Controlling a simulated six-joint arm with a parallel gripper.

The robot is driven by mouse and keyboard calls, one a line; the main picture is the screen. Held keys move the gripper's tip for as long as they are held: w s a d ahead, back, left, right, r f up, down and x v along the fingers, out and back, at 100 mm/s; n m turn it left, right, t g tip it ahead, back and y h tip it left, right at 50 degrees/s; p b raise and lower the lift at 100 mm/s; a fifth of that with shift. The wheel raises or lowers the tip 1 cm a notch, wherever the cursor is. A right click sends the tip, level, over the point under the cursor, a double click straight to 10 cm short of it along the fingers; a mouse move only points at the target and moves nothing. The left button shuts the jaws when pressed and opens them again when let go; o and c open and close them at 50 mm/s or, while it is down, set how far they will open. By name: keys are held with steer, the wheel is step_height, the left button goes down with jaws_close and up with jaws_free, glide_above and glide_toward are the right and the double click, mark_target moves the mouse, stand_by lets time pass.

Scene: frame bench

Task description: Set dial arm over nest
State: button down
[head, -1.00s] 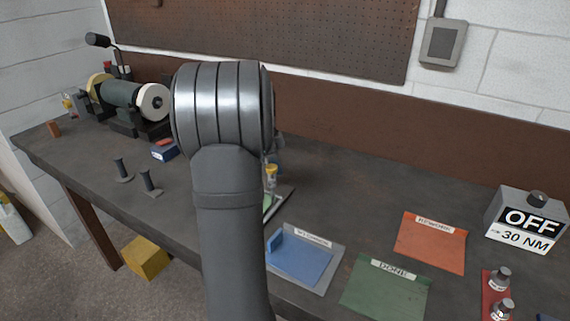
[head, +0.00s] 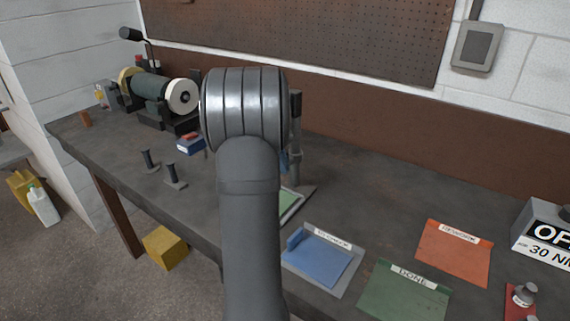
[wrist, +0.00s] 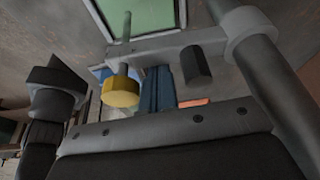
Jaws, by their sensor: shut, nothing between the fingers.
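The grey dial arm (wrist: 185,42) crosses the wrist view, running from a collar on a thick grey post (wrist: 265,60). A yellow round knob (wrist: 121,92) and a dark cylinder (wrist: 196,66) hang from it. My gripper (wrist: 162,70) shows as two dark blue fingers, shut together and empty, close by the dial arm; I cannot tell whether they touch it. In the head view the post (head: 296,130) stands just right of my arm, which hides the dial arm and my gripper. A light-rimmed green pad (head: 291,204) lies by its base; I cannot make out the nest.
A blue tray (head: 322,262), a green mat (head: 400,292) and an orange mat (head: 455,252) lie right of my arm. A bench grinder (head: 155,92) and two dark pegs (head: 173,174) are left. The bench behind the mats is clear.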

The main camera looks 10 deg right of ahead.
stand_by(0.5)
step_height(320, 180, up, 9)
steer(key=shift+s+d+r, duration=0.2)
steer(key=shift+s+d, duration=0.05)
stand_by(0.4)
steer(key=x, duration=0.8)
steer(key=w+d+f+n+t, duration=0.1)
steer(key=d+n+t, duration=0.2)
steer(key=d+n, duration=0.3)
steer(key=shift+w+d+f+n+h, duration=0.2)
steer(key=shift+f+n+h, duration=0.2)
steer(key=shift+n, duration=1.9)
